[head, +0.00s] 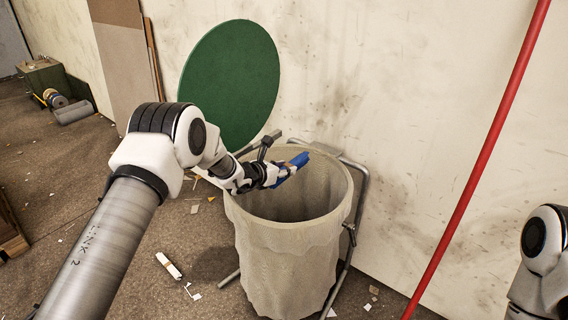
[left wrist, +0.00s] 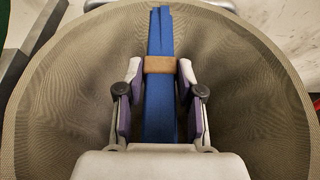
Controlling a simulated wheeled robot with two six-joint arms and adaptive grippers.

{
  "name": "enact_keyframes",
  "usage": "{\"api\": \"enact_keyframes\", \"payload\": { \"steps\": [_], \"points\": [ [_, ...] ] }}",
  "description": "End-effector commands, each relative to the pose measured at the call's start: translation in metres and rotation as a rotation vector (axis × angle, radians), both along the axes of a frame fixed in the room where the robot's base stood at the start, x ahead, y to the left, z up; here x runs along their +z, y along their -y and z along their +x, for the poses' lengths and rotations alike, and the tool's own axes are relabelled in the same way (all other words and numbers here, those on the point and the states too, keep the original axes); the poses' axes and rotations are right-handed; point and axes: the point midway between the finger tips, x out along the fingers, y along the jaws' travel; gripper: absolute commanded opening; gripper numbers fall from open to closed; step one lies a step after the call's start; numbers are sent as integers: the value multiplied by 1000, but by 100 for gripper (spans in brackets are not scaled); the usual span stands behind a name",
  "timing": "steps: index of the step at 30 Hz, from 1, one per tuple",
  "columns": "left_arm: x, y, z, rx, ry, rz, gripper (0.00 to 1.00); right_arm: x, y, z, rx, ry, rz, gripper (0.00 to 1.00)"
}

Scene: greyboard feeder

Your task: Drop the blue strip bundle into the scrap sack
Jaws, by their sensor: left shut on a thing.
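The blue strip bundle (head: 291,168) is in my left gripper (head: 281,174), over the open mouth of the scrap sack (head: 290,262). In the left wrist view the bundle (left wrist: 160,105) is a stack of long blue strips with a brown band (left wrist: 160,65) around it. The fingers of my left gripper (left wrist: 160,110) are closed on both sides of it. The sack's mesh inside surrounds the bundle in that view. The sack is beige and hangs upright in a grey tube frame (head: 357,195). The sack's bottom inside is hidden. My right gripper is out of view; only part of my right arm shows at the right edge.
A red pole (head: 478,165) slants up at the right. A green round board (head: 231,82) leans on the wall behind the sack. A white roll (head: 168,265) and paper scraps lie on the floor. A green box (head: 45,78) stands at the far left.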

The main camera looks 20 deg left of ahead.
Motion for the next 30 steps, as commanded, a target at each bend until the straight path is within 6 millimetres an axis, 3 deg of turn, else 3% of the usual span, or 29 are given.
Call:
{"api": "enact_keyframes", "payload": {
  "steps": [3,10,11,13,24,30],
  "points": [
    [-11,0,0,0,1,0,1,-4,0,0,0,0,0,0],
    [-12,0,0,0,1,0,1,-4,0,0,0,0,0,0],
    [-12,0,0,0,1,0,40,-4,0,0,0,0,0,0],
    [-12,0,0,0,1,0,65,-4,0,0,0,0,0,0],
    [-11,-2,-3,0,0,-1,66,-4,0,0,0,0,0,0],
    [4,-15,-34,2,-1,-3,66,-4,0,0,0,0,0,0]
  ]
}}
